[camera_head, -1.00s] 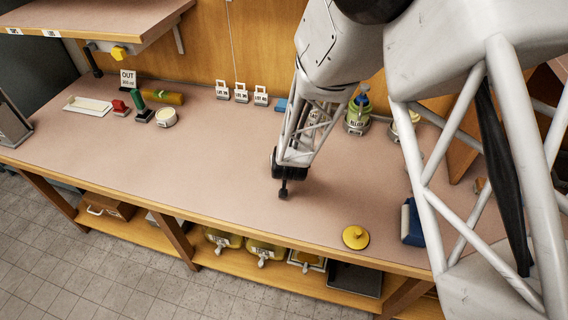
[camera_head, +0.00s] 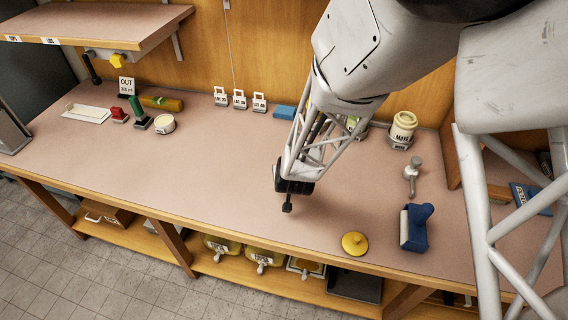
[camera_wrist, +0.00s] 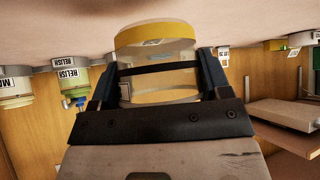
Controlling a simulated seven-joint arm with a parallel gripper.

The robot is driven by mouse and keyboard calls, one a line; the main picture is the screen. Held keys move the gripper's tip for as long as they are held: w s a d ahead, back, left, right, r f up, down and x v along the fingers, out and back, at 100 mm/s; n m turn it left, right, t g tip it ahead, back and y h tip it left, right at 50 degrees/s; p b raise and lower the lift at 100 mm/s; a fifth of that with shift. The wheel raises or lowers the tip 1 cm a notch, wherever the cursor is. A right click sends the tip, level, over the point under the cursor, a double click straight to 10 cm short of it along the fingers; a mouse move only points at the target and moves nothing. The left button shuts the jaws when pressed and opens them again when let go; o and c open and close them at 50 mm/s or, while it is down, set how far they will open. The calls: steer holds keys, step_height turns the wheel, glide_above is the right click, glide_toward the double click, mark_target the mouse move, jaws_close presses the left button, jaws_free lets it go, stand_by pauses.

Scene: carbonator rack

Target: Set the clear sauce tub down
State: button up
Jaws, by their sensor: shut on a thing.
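My gripper (camera_head: 287,203) is over the front middle of the counter in the head view, pointing down. In the wrist view my gripper (camera_wrist: 160,88) is shut on the clear sauce tub (camera_wrist: 158,72), with a finger on each side. The tub is see-through, with a dark band across its middle and a yellow layer at the end away from my palm. That end is close to the counter surface; I cannot tell whether it touches. In the head view the tub is hidden by my gripper.
The counter (camera_head: 220,170) is clear left of my gripper. A yellow lid (camera_head: 354,243), a blue tape dispenser (camera_head: 415,228) and a grey metal tool (camera_head: 411,175) lie to the right. A mayo jar (camera_head: 402,128) and lot tags (camera_head: 239,99) stand at the back.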

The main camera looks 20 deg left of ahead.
steer(key=s+d, duration=0.1)
steer(key=s, duration=0.2)
steer(key=s+d, duration=0.2)
steer(key=s, duration=0.1)
steer(key=s+d+r, duration=0.1)
steer(key=s+d, duration=0.1)
steer(key=shift+s+d, duration=0.1)
steer(key=shift+s, duration=0.3)
stand_by(0.4)
steer(key=w+d+m+h, duration=0.1)
steer(key=w, duration=0.4)
steer(key=w+d+m+h, duration=0.1)
steer(key=w+m, duration=0.1)
steer(key=w, duration=0.4)
steer(key=w+d+m+h, duration=0.1)
steer(key=w, duration=0.5)
steer(key=shift+w+d+r+t+h, duration=0.1)
steer(key=shift+w+d+t+h, duration=0.1)
steer(key=shift+d+t+h, duration=0.15)
steer(key=shift+w+a, duration=0.1)
steer(key=w+a, duration=0.2)
steer(key=w, duration=0.3)
steer(key=w+a+f, duration=0.1)
steer(key=w, duration=0.4)
steer(key=w+a, duration=0.2)
steer(key=w, duration=0.2)
steer(key=shift+w+a+f, duration=0.25)
steer(key=shift+w+a, duration=0.1)
steer(key=shift+w, duration=0.05)
steer(key=shift+f, duration=1.75)
